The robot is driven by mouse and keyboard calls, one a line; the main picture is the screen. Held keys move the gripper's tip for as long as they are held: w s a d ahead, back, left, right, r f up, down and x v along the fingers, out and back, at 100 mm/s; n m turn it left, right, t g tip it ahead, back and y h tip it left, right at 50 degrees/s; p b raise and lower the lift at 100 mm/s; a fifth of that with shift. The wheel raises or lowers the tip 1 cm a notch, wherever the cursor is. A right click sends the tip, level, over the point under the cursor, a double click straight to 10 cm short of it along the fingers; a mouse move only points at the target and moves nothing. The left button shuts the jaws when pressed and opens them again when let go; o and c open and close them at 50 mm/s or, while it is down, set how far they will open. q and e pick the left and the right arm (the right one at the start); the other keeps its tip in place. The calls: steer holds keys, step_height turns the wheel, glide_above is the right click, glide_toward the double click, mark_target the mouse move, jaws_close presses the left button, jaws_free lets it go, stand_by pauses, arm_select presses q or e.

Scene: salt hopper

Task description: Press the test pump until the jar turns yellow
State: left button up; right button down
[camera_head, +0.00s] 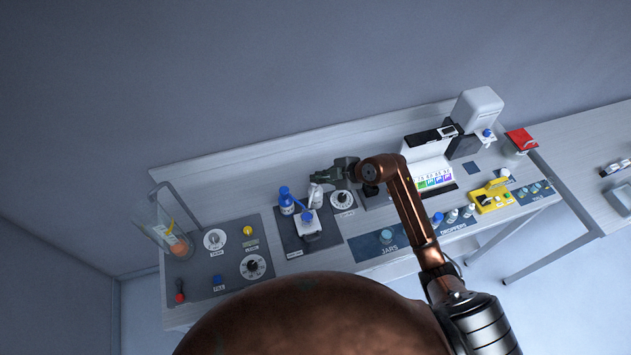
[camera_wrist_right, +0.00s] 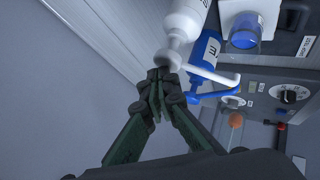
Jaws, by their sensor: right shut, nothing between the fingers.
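A white pump bottle (camera_head: 316,196) and a blue pump bottle (camera_head: 286,204) stand side by side on a dark panel. In the right wrist view the white bottle (camera_wrist_right: 187,20) and the blue bottle (camera_wrist_right: 207,48) each have a long spout. A jar with blue contents (camera_wrist_right: 243,37) sits on a white stand in front of them; the jar (camera_head: 307,215) looks blue in the head view too. My right gripper (camera_wrist_right: 160,78) is shut and empty, its tips at the white bottle's pump head; I cannot tell if they touch. My left gripper is out of view.
A control panel with dials (camera_head: 253,266) and buttons lies to the left, beside a clear container (camera_head: 170,238). Another dial (camera_head: 343,199) is just right of the bottles. A JARS mat (camera_head: 365,247) and a yellow device (camera_head: 491,200) lie further right.

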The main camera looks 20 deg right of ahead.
steer(key=shift+f, duration=0.6)
stand_by(0.4)
stand_by(0.3)
steer(key=shift+r+p, duration=1.15)
steer(key=shift+r, duration=0.05)
step_height(320, 180, up, 5)
steer(key=p, duration=0.5)
steer(key=shift+r, duration=0.1)
stand_by(0.3)
